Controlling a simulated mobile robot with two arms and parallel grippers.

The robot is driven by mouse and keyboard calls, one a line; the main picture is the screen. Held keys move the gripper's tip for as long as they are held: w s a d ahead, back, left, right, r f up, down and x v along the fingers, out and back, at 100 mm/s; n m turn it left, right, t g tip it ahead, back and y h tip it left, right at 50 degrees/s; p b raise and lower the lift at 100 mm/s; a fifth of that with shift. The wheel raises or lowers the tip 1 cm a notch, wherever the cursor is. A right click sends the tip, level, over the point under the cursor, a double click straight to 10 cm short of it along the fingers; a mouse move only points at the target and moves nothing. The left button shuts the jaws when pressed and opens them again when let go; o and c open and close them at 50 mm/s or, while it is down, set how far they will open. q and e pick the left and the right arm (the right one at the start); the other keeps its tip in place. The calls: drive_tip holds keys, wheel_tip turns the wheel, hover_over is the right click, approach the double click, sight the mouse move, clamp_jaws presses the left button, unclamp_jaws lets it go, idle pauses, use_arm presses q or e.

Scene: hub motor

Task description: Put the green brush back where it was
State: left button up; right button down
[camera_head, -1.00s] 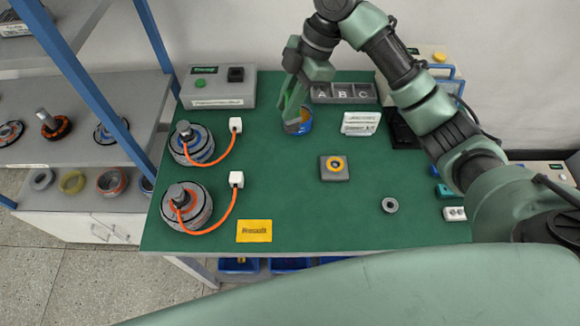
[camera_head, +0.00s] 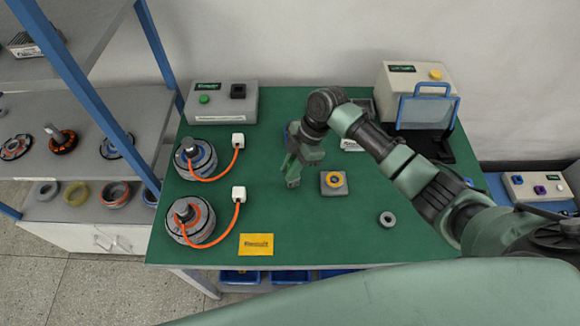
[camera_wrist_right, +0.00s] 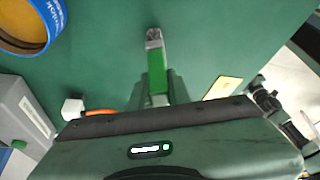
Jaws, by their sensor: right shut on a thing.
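My right gripper (camera_head: 293,172) is shut on the green brush (camera_wrist_right: 157,75), above the middle of the green table. In the right wrist view the brush handle stands between the fingers, with its grey tip (camera_wrist_right: 154,38) pointing away from the gripper. The blue cup (camera_wrist_right: 52,20) with an orange-brown inside shows at the upper left of that view, apart from the brush and cut off by the frame. In the head view my right wrist hides most of the cup. My left gripper is not in view.
Two hub motors (camera_head: 195,160) with orange cables stand at the table's left. A grey block with a yellow ring (camera_head: 333,182) is right of the gripper; a grey ring (camera_head: 387,218) lies farther right. A yellow card (camera_head: 256,244) lies at the front. Bare table (camera_head: 320,225) surrounds these.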

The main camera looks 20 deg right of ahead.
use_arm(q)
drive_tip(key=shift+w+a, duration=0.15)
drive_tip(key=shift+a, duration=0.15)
use_arm(e)
drive_tip(key=shift+f, duration=0.2)
drive_tip(key=c, duration=1.3)
unclamp_jaws()
drive_tip(key=shift+r, duration=0.1)
use_arm(q)
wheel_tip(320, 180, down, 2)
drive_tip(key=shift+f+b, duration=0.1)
drive_tip(key=shift+b, duration=1.05)
use_arm(e)
drive_tip(key=v, duration=1.2)
drive_tip(key=shift+s, duration=0.1)
